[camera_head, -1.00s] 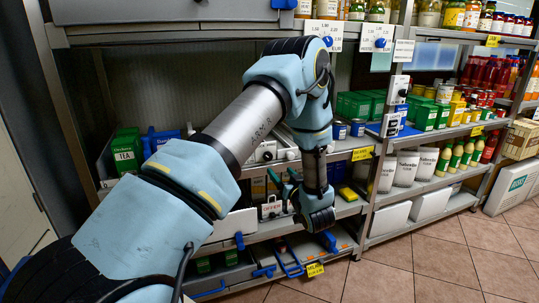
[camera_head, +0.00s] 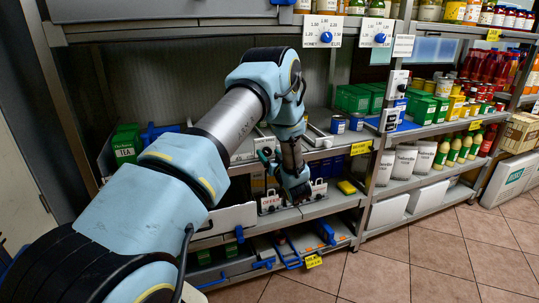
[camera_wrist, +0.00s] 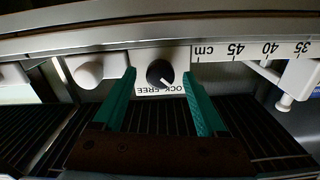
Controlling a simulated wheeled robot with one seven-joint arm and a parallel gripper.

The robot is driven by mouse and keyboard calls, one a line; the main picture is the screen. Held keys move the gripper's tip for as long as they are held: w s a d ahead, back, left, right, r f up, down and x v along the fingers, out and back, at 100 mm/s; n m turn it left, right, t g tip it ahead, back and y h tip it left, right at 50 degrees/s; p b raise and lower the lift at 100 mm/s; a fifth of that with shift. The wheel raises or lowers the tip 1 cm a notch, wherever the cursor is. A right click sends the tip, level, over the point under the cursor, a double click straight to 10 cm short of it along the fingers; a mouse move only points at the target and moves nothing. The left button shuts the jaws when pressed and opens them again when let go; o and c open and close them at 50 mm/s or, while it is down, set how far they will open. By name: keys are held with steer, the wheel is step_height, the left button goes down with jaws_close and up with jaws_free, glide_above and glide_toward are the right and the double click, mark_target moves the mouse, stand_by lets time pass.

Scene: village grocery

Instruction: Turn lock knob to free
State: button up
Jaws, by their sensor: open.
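The lock knob (camera_wrist: 160,73) is a small dark round knob with a white pointer mark. It sits on a white plate (camera_wrist: 145,92) with lettering that reads LOCK and FREE, upside down in the wrist view. My gripper (camera_wrist: 159,76) is open, its two green fingers standing apart on either side of the knob. A gap shows between each finger and the knob in the picture; I cannot tell the depth between tips and knob. In the head view my arm reaches into the shelf and the lock knob cannot be made out.
A white cm scale (camera_wrist: 245,50) lies right of the knob and a white round knob (camera_wrist: 88,73) left of it. In the head view, two dial plates with blue knobs (camera_head: 325,38) (camera_head: 380,38) hang on the upper shelf edge. Tiled floor (camera_head: 420,265) is clear at right.

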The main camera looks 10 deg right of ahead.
jaws_close()
stand_by(0.5)
steer(key=m+b, duration=0.1)
steer(key=m, duration=0.3)
steer(key=m+b, duration=0.1)
steer(key=m, duration=0.8)
steer(key=shift+d+m, duration=0.1)
steer(key=shift+m, duration=0.2)
steer(key=shift+f+m, duration=0.1)
steer(key=shift+m, duration=2)
